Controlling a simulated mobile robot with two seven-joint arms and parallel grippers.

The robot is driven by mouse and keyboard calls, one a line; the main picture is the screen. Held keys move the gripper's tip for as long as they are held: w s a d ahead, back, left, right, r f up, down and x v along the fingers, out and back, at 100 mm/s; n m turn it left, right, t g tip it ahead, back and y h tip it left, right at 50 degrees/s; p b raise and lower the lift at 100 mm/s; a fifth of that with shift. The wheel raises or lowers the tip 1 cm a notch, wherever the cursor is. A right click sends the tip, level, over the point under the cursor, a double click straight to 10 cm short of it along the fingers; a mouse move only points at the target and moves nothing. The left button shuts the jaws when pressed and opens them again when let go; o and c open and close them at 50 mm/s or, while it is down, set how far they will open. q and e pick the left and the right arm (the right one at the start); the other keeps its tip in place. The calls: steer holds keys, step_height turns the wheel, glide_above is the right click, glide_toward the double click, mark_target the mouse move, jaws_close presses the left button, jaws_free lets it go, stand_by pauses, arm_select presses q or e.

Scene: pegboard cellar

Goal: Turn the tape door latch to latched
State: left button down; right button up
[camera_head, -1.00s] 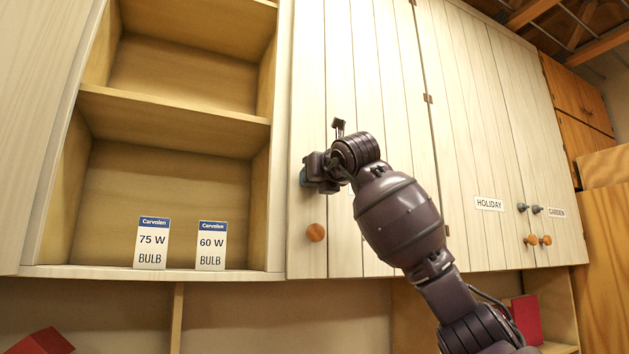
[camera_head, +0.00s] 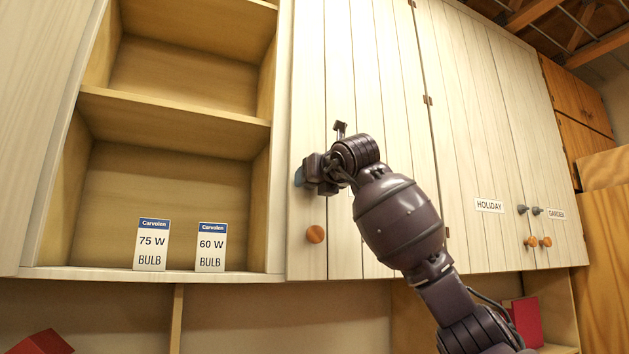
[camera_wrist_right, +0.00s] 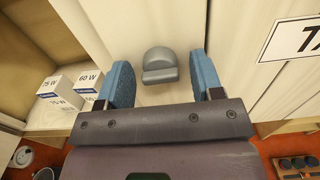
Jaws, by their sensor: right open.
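The tape door latch (camera_wrist_right: 160,64) is a small grey rounded knob with a flat bar across its lower part, on the pale plank door. In the wrist view the bar looks roughly level. My right gripper (camera_wrist_right: 160,82) is open, with one blue finger on each side of the latch and visible gaps to both. In the head view the right gripper (camera_head: 300,176) is against the tape door (camera_head: 340,90) near its left edge, and hides the latch. A white label (camera_wrist_right: 297,38) starting with "T" is partly cut off at right. My left gripper is not in view.
A round orange pull (camera_head: 316,234) is just below the gripper. Open shelves at left hold a 75 W bulb box (camera_head: 151,245) and a 60 W bulb box (camera_head: 211,247). Holiday and garden doors with grey latches (camera_head: 522,209) are at right.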

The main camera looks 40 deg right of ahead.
steer(key=b+v, duration=0.2)
steer(key=v, duration=0.9)
steer(key=shift+d, duration=0.1)
steer(key=shift+w, duration=0.1)
stand_by(0.4)
